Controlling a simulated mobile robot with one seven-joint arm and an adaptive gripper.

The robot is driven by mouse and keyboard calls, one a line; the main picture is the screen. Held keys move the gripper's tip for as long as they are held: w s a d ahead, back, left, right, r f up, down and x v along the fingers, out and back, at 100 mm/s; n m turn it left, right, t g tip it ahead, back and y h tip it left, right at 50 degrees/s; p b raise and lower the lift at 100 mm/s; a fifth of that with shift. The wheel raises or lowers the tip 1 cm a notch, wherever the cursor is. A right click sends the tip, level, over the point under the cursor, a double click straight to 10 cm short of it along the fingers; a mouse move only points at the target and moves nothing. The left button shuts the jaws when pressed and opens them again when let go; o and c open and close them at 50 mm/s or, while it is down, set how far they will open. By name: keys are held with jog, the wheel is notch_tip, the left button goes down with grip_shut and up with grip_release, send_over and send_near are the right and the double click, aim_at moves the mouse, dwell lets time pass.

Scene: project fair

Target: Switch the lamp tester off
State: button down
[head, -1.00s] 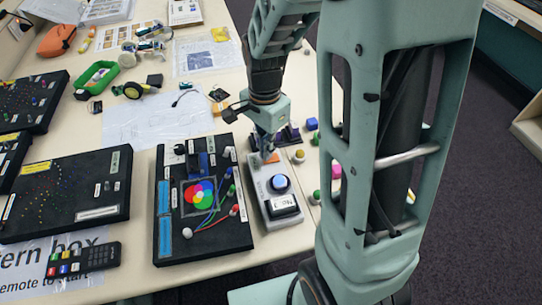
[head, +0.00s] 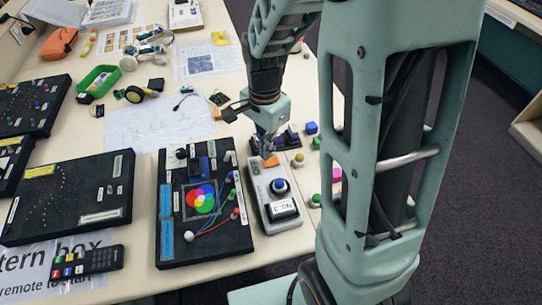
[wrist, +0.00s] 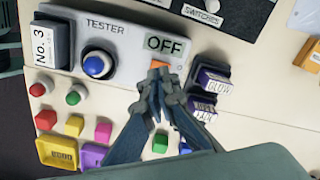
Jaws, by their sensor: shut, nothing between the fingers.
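The lamp tester (head: 262,205) is a grey box near the table's right edge. It also shows in the wrist view (wrist: 128,48), marked "TESTER". Its blue lamp dome (wrist: 97,63) looks dark blue, with no clear glow. An "OFF" label (wrist: 166,45) lies just beyond an orange switch (wrist: 159,64). The switch is partly hidden by my fingers, so its tilt cannot be told. My gripper (wrist: 157,80) is shut and empty, with its fingertips at the near side of the switch, touching or very close. In the head view, my gripper (head: 267,154) is at the tester's far end.
A black board with coloured discs (head: 205,240) stands just left of the tester. Dark blocks with labels (wrist: 208,88) sit right of my fingers in the wrist view. Several coloured buttons and cubes (wrist: 75,126) lie on the near side. A remote (head: 88,262) lies at front left.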

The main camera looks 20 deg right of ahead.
jog(key=shift+r+p, duration=1.6)
jog(key=shift+r, duration=0.65)
